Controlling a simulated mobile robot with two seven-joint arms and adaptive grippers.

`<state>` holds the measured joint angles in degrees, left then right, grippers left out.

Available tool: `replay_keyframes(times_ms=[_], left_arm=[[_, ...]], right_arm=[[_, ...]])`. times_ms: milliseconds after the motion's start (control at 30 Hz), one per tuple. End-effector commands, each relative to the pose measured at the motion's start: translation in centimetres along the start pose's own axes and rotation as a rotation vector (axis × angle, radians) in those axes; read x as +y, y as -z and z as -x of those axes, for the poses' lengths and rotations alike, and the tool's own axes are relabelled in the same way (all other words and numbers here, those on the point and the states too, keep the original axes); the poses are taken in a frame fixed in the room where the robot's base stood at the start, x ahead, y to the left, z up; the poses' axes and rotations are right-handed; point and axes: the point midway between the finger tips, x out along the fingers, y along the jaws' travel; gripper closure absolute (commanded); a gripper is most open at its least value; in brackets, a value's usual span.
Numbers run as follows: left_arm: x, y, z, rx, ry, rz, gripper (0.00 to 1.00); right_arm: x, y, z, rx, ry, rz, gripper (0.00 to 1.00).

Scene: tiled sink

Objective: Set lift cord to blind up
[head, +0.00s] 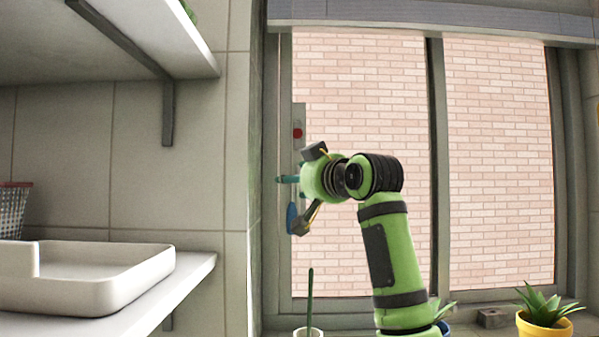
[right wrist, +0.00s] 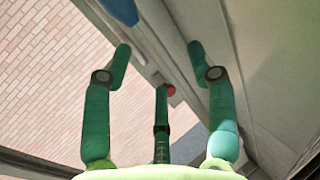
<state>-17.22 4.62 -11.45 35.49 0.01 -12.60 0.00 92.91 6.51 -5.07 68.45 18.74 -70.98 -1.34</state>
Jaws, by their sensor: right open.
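The grey blind (head: 430,12) is gathered at the top of the window. My right gripper (head: 283,180) is at this frame, between the red spot and the blue piece. In the right wrist view its green fingers (right wrist: 159,49) are spread, with nothing seen held. The red spot (right wrist: 170,90) shows beyond the middle green part, and the blue piece (right wrist: 122,10) lies past the fingertips. My left gripper is out of view.
A tiled wall with a shelf (head: 190,285) bearing a white tray (head: 110,285) is on the left. A white pot (head: 308,332) and a yellow potted plant (head: 545,322) stand along the bottom.

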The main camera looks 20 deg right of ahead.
Motion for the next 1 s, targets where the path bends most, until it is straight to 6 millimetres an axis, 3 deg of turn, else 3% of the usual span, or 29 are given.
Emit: replay_keyframes(times_ms=[200,633,733,833,900,1000], left_arm=[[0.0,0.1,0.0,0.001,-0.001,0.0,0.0],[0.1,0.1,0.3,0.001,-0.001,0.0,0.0],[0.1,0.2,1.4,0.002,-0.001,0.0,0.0],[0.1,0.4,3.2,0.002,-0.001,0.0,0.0],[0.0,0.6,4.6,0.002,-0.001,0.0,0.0],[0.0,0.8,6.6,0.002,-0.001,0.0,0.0]], right_arm=[[0.0,2.0,-0.1,-0.001,0.0,0.0,0.42],[0.7,2.6,-0.1,0.012,-0.023,0.009,0.42],[3.7,3.8,-0.3,0.075,-0.126,0.054,0.42],[8.7,6.1,0.3,0.199,-0.32,0.176,0.42],[12.2,8.2,1.8,0.301,-0.482,0.32,0.42],[14.9,11.2,4.7,0.44,-0.689,0.591,0.42]])
